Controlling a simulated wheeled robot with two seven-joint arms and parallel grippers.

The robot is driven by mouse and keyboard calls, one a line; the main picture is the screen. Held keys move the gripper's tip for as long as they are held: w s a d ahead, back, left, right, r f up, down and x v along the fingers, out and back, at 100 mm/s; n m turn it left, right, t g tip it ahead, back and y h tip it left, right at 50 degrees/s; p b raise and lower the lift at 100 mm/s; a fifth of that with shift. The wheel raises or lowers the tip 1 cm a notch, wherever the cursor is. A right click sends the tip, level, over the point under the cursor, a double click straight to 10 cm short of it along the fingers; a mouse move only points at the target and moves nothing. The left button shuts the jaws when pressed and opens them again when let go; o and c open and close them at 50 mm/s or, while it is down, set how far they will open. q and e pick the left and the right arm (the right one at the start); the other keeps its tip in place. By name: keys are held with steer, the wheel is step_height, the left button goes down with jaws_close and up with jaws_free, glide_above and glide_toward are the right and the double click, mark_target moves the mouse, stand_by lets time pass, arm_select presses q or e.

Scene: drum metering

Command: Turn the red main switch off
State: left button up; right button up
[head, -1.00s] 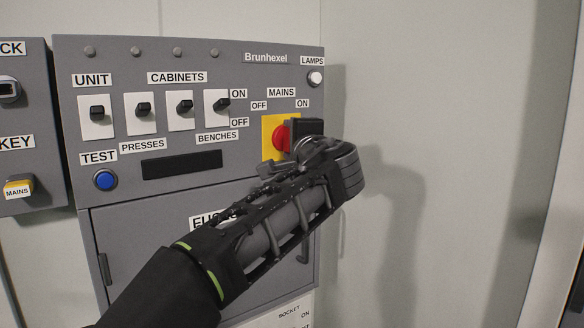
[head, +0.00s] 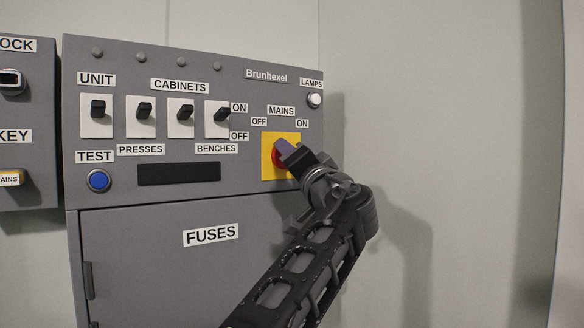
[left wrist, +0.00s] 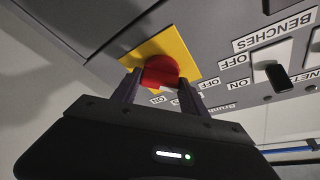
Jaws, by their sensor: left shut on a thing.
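The red main switch (head: 277,158) sits on a yellow plate (head: 268,170) under the MAINS label, with OFF at its upper left and ON at its upper right. My left gripper (head: 288,152) is at the switch, its fingers tilted toward the upper left and covering much of the red handle. In the left wrist view, the red switch (left wrist: 160,71) lies between the two fingers of my left gripper (left wrist: 157,88), which is shut on it. The handle's exact angle is mostly hidden. My right gripper is not in view.
The grey panel carries several black cabinet switches (head: 181,112), a blue TEST button (head: 98,181), a white lamps button (head: 314,100) and a FUSES door (head: 150,255). A key box (head: 28,110) hangs at the left. The wall at the right is bare.

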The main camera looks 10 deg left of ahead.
arm_select(q)
steer(key=shift+f+n, duration=0.1)
steer(key=shift+n, duration=0.2)
steer(key=o, duration=1.4)
steer(key=b+v, duration=0.4)
steer(key=v, duration=0.3)
steer(key=shift+s+d+f, duration=0.1)
steer(key=shift+s+d, duration=0.1)
steer(key=shift+s, duration=0.1)
